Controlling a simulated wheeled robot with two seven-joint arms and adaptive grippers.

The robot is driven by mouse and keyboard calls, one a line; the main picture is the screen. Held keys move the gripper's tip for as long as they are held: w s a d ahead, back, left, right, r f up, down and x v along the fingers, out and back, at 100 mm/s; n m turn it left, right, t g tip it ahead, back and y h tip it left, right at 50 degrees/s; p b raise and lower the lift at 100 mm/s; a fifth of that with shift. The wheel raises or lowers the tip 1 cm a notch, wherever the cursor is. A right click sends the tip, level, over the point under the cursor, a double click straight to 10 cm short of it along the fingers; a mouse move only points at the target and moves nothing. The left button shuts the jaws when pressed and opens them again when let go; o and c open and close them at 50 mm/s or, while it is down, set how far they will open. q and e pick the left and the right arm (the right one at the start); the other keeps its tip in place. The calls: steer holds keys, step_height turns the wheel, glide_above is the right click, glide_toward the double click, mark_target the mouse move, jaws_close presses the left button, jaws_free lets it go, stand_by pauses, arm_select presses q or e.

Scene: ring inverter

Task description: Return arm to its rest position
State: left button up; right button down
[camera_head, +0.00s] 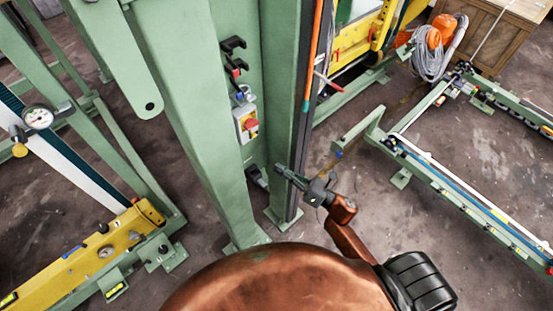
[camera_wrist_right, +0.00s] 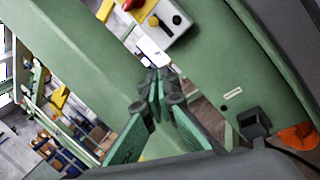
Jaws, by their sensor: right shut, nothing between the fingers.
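My right gripper (camera_head: 281,170) shows near the middle of the head view, on the end of my copper-coloured arm. It is shut and empty, pointing up and left toward the foot of the green column (camera_head: 222,190). In the right wrist view its fingertips (camera_wrist_right: 160,80) come together with nothing between them. A switch box with a red knob (camera_head: 249,126) is on the green column, above and left of the gripper. In the wrist view a grey and yellow box (camera_wrist_right: 168,27) with a red button lies beyond the fingertips. My left gripper is not in view.
A yellow beam (camera_head: 85,262) and a pressure gauge (camera_head: 38,117) are at the left. A low green frame with rails (camera_head: 450,185) stands at the right. A wooden crate (camera_head: 490,35) and grey cable (camera_head: 430,60) are at the back right. Bare floor (camera_head: 370,215) lies right of the gripper.

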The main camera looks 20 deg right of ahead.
steer(key=shift+f, duration=0.1)
steer(key=d+f+m+g+h, duration=0.1)
steer(key=d+f+m+h, duration=0.3)
steer(key=f+m, duration=0.5)
steer(key=d+f+m+h, duration=0.4)
steer(key=d+f+m, duration=0.1)
steer(key=f, duration=0.9)
steer(key=s+d+f+m+g+h, duration=0.2)
steer(key=s+f+m, duration=0.25)
steer(key=f, duration=0.45)
steer(key=s+d+f+m+g+h, duration=0.1)
steer(key=s+d+f+m+g, duration=0.25)
steer(key=f, duration=0.55)
steer(key=s+f+m+g+h, duration=0.25)
steer(key=s+f+m, duration=0.45)
steer(key=s+f, duration=0.9)
steer(key=s+a+f+m+g, duration=0.1)
steer(key=s+f+m+g, duration=0.1)
steer(key=s, duration=1)
steer(key=s+f+m+g, duration=0.3)
steer(key=s+m+g, duration=0.1)
steer(key=s, duration=0.8)
steer(key=shift+a+f+m+y, duration=0.35)
steer(key=shift+m, duration=0.25)
